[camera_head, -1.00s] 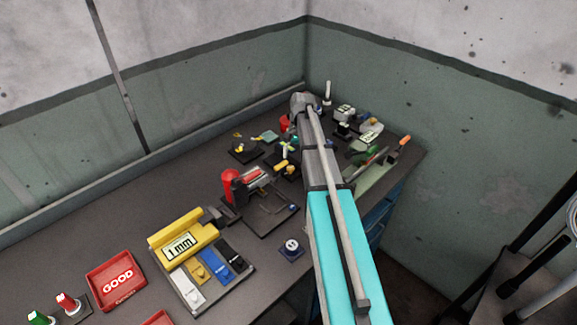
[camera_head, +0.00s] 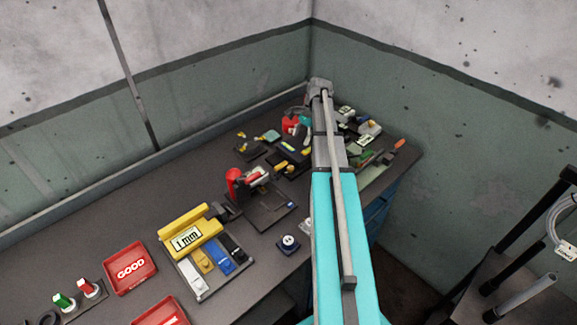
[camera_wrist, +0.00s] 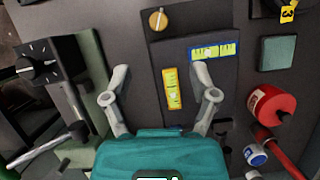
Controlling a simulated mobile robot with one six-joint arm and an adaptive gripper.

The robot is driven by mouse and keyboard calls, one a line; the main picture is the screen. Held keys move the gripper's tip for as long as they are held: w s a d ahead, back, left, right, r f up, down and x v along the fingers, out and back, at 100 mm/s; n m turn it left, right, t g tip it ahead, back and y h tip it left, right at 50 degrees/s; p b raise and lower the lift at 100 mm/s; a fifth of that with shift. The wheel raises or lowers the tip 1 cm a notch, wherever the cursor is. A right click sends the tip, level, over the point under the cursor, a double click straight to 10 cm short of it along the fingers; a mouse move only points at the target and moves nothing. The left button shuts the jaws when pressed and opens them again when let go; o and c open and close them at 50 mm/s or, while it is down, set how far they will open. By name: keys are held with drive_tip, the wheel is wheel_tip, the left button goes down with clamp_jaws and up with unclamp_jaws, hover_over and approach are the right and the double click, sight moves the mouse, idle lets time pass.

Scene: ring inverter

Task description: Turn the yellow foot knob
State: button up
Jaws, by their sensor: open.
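A round yellow-orange knob (camera_wrist: 158,19) with a pale line across it sits on a dark plate at the top of the wrist view. I take it for the yellow foot knob, though its foot does not show clearly. My gripper (camera_wrist: 162,82) is open and empty. Its two grey fingers stand apart over a dark panel, below the knob in the picture and clear of it. A yellow label (camera_wrist: 173,88) lies between the fingers. In the head view my gripper is small and partly hidden by my arm, and I cannot single out the knob there.
A black dial block (camera_wrist: 45,62) with a metal lever stands left of my gripper. A red cylinder (camera_wrist: 270,104) and a blue-and-white cap (camera_wrist: 255,155) are on the right. A red GOOD tray (camera_head: 131,267) and a yellow 1 mm gauge (camera_head: 188,238) lie nearer on the bench.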

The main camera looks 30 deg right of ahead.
sight(291, 167)
drive_tip(key=shift+s+d+f, duration=0.1)
drive_tip(key=shift+d, duration=0.1)
drive_tip(key=shift+f, duration=0.1)
drive_tip(key=b+x, duration=1.2)
drive_tip(key=x, duration=0.1)
drive_tip(key=shift+a+f+b, duration=0.15)
drive_tip(key=shift+b, duration=0.25)
idle(0.4)
clamp_jaws()
idle(0.5)
